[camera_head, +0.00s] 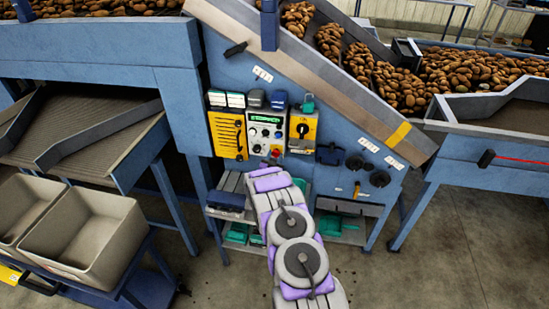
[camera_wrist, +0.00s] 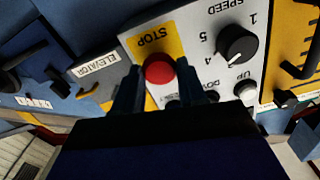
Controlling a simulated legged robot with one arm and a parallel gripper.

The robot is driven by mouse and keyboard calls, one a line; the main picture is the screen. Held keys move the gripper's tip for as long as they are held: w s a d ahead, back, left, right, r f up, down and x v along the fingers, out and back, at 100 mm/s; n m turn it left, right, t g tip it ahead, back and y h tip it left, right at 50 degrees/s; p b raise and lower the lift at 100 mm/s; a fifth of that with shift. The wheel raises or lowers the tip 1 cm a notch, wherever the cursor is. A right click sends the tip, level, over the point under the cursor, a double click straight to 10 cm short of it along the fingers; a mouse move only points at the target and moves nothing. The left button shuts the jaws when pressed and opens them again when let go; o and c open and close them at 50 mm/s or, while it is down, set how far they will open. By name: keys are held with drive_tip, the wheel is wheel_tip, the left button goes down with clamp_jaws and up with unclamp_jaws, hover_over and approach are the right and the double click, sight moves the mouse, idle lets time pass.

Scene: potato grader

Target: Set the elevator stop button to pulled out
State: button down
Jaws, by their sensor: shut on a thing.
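The red stop button (camera_wrist: 159,69) sits beside a yellow STOP label (camera_wrist: 154,42) on the light control panel (camera_wrist: 190,30). In the head view the red button (camera_head: 276,152) shows at the panel's lower right, just beyond the end of my arm. My gripper (camera_wrist: 162,85) has one finger on each side of the button and is shut on it. The fingers and gripper body hide the panel below. I cannot tell whether the button is pushed in or pulled out. An ELEVATOR label (camera_wrist: 97,64) is on the left in the wrist view.
A black speed knob (camera_wrist: 237,44) is close to the right of my gripper. Yellow boxes (camera_head: 225,135) flank the panel on both sides. A shelf with teal bins (camera_head: 237,232) stands below. Potatoes (camera_head: 460,75) lie on the conveyor above. The floor at the right front is clear.

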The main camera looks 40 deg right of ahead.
drive_tip(key=shift+p+v, duration=0.35)
drive_tip(key=shift+v, duration=0.45)
drive_tip(key=shift+f, duration=0.15)
drive_tip(key=shift+s, duration=0.1)
drive_tip(key=c, duration=1)
unclamp_jaws()
drive_tip(key=shift+c, duration=0.2)
drive_tip(key=o, duration=0.4)
drive_tip(key=shift+a, duration=0.1)
drive_tip(key=shift+s+a, duration=0.1)
drive_tip(key=p+v, duration=0.1)
drive_tip(key=v, duration=1.6)
drive_tip(key=shift+p, duration=0.35)
